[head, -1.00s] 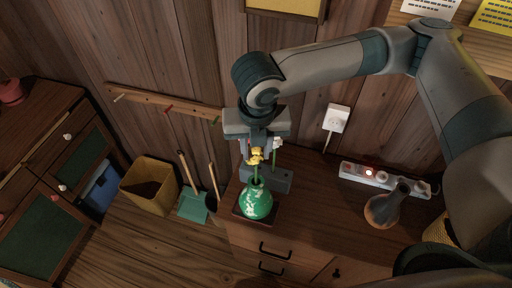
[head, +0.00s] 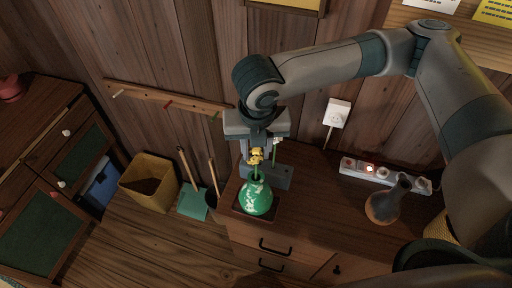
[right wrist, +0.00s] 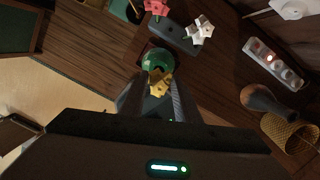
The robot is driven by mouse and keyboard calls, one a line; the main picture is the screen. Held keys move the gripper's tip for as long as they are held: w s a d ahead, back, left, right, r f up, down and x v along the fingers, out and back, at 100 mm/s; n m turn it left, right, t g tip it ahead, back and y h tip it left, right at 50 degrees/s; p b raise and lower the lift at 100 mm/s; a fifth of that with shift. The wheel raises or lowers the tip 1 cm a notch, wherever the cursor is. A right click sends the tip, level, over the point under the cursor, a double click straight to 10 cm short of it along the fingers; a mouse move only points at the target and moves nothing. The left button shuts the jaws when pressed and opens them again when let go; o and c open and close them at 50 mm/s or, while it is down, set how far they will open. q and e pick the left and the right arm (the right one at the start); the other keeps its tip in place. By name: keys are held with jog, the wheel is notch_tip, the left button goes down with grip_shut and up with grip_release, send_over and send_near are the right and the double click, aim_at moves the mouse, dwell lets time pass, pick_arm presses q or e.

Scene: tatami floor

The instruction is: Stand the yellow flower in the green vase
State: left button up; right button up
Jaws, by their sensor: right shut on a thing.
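The yellow flower (head: 255,157) is in my right gripper (head: 258,153), which is shut on it. Its green stem points down at the neck of the green vase (head: 257,200). The stem's lower end meets the vase mouth in the head view, but I cannot tell how deep it sits inside. The vase stands upright on a dark square tray (head: 239,212) on the cabinet. In the right wrist view the yellow flower (right wrist: 160,83) is between the fingers and overlaps the front of the green vase (right wrist: 158,60). My left gripper is not in view.
Behind the vase, a grey block (head: 282,177) holds a red flower (right wrist: 156,8) and a white flower (right wrist: 200,30). To the right are a brown flask-shaped vase (head: 385,205) and a power strip (head: 385,176). A bin (head: 150,184) stands on the floor at left.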

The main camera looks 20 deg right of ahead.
jog(key=shift+f, duration=0.55)
jog(key=o, duration=1.2)
jog(key=shift+o, duration=0.3)
jog(key=o, duration=0.5)
jog(key=shift+r, duration=0.1)
jog(key=shift+s+a+r+b, duration=0.1)
jog(key=shift+s+r+b, duration=0.4)
jog(key=shift+r, duration=2.35)
jog(key=shift+s+a+r+b, duration=0.1)
jog(key=shift+s+r+b, duration=0.35)
jog(key=shift+r, duration=2.35)
jog(key=shift+s+a+r+b, duration=0.1)
jog(key=shift+s+r+b, duration=0.4)
jog(key=shift+r, duration=2.35)
jog(key=shift+w, duration=0.15)
